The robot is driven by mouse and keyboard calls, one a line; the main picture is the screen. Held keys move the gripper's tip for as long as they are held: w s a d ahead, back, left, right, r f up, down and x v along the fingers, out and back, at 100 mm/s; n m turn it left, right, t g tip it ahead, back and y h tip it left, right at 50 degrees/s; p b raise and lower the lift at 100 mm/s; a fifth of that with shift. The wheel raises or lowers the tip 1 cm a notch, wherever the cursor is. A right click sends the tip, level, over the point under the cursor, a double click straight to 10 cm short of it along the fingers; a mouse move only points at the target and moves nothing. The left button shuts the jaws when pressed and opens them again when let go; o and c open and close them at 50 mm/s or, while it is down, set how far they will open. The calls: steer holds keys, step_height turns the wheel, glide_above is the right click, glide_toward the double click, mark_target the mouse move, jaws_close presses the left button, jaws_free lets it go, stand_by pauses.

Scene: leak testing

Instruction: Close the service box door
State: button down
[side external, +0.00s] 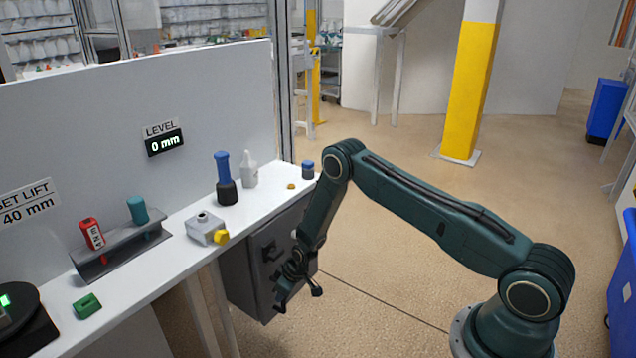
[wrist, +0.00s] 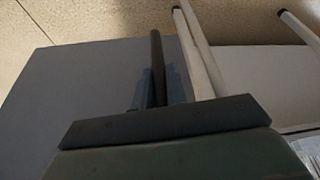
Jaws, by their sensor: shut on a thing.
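The grey service box (side external: 243,287) hangs under the white bench in the side view, with dark fittings (side external: 268,250) on its right-hand face. My gripper (side external: 283,296) is low in front of that face, and my arm hides part of it. In the wrist view a flat grey panel (wrist: 75,95) of the box fills the left. A dark upright bar (wrist: 156,50) stands between my gripper's two fingers (wrist: 158,92), which are shut on it. It looks like the door handle. I cannot tell how far the door stands open.
The bench top (side external: 170,250) carries a grey block with a yellow knob (side external: 208,230), a blue-topped bottle (side external: 225,180) and a rack (side external: 120,250). Pale bench legs (wrist: 203,55) stand beside the box. The floor (side external: 390,300) between box and arm base is clear.

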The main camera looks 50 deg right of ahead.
steer(key=shift+w+a, duration=0.15)
steer(key=shift+w, duration=0.15)
steer(key=c, duration=1.4)
jaws_free()
steer(key=shift+r, duration=0.15)
steer(key=v, duration=1.3)
steer(key=shift+s+r, duration=0.15)
steer(key=shift+r, duration=0.1)
